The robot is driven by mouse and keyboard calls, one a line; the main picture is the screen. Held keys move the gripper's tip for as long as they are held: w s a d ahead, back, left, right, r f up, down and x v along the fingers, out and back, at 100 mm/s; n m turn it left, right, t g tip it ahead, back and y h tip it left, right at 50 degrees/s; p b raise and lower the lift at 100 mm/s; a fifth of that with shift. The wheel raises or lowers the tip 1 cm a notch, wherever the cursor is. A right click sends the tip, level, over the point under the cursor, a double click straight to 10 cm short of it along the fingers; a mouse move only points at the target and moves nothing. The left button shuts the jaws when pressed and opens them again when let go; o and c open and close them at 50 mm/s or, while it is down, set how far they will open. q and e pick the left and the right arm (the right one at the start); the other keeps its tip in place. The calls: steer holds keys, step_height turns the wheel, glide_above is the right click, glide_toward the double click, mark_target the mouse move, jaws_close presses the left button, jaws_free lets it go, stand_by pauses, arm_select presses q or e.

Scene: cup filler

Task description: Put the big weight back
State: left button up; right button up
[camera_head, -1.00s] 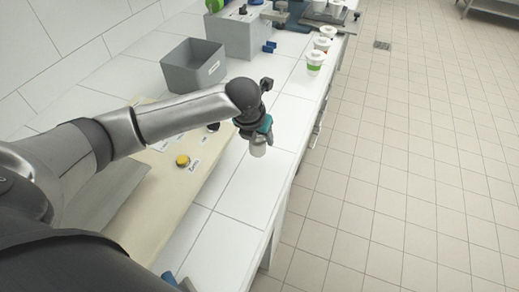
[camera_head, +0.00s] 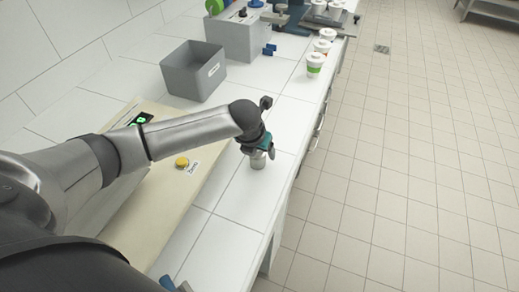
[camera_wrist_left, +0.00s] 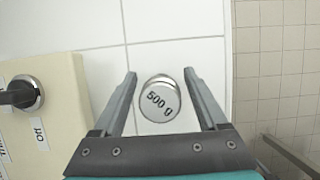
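The big weight is a silver cylinder (camera_head: 258,162) standing on the white counter below my left gripper (camera_head: 262,154). The fingers are spread, with a visible gap on each side of the weight. My right gripper is not in view.
A cream panel (camera_head: 165,205) with a yellow button (camera_head: 182,162) and a lit green display (camera_head: 140,119) lies left of the weight. A grey bin (camera_head: 180,78) stands farther back. Several lidded cups (camera_head: 315,66) line the counter's right edge.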

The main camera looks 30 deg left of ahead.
arm_select(q)
steer(key=shift+o, duration=0.6)
steer(key=shift+r, duration=0.25)
steer(key=p+v, duration=0.2)
steer(key=v, duration=0.9)
steer(key=shift+r+p, duration=0.35)
steer(key=shift+r, duration=0.05)
steer(key=shift+s+a, duration=0.1)
steer(key=shift+s, duration=0.05)
